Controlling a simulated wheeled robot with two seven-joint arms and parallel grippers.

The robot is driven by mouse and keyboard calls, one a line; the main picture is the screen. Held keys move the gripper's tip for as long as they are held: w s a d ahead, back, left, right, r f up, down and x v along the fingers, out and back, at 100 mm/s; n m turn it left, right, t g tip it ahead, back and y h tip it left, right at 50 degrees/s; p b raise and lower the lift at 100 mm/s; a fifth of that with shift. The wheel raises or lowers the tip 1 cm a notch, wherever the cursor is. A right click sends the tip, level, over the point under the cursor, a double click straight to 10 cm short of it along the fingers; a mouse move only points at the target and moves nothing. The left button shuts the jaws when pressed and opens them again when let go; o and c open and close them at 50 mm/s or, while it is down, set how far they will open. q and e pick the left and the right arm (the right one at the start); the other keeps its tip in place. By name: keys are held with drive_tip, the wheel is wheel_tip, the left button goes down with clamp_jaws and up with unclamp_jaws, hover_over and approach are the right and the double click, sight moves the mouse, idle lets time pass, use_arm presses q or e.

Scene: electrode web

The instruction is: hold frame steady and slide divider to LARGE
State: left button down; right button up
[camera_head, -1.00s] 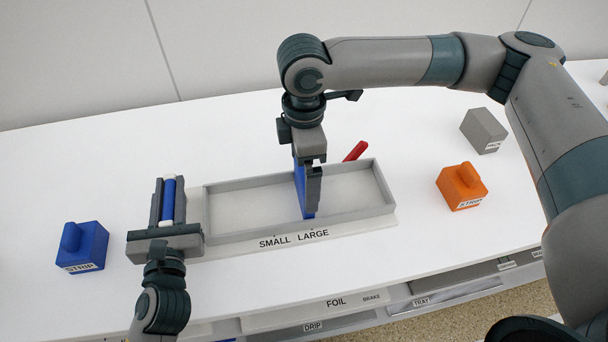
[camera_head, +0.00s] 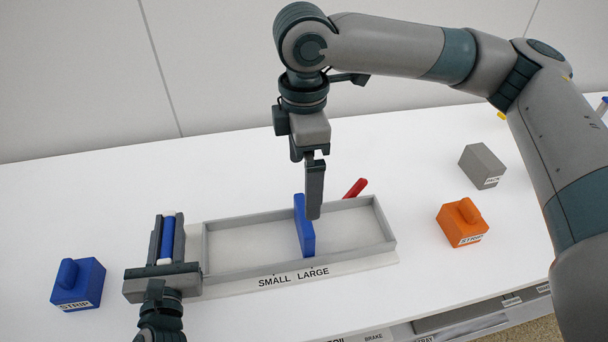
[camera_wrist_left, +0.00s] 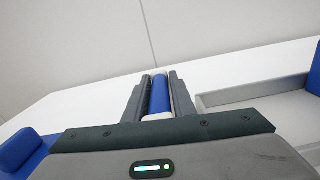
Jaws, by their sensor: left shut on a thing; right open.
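The grey frame (camera_head: 226,269) is a shallow tray on the white table, with the words SMALL and LARGE on its front strip. The blue divider (camera_head: 305,235) stands upright across it, its front end close to the mark above LARGE. My left gripper (camera_head: 168,222) is shut on the blue bar with white ends (camera_head: 168,238) at the frame's left side; the bar also shows between the fingers in the left wrist view (camera_wrist_left: 159,98).
A blue STRIP block (camera_head: 78,285) stands left of my left gripper. An orange STRIP block (camera_head: 462,222) and a grey block (camera_head: 482,166) stand to the right. A red stick (camera_head: 355,188) shows behind the frame's back wall. Labelled trays lie below the table's front edge.

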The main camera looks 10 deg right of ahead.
use_arm(q)
drive_tip(key=shift+f, duration=0.2)
drive_tip(key=c, duration=1.8)
unclamp_jaws()
drive_tip(key=shift+r, duration=0.2)
drive_tip(key=shift+c, duration=0.2)
drive_tip(key=o, duration=0.4)
drive_tip(key=shift+o, duration=0.2)
drive_tip(key=shift+f, duration=0.2)
drive_tip(key=s, duration=1)
drive_tip(key=shift+s+r, duration=0.1)
drive_tip(key=shift+s, duration=0.8)
drive_tip(key=shift+r, duration=0.2)
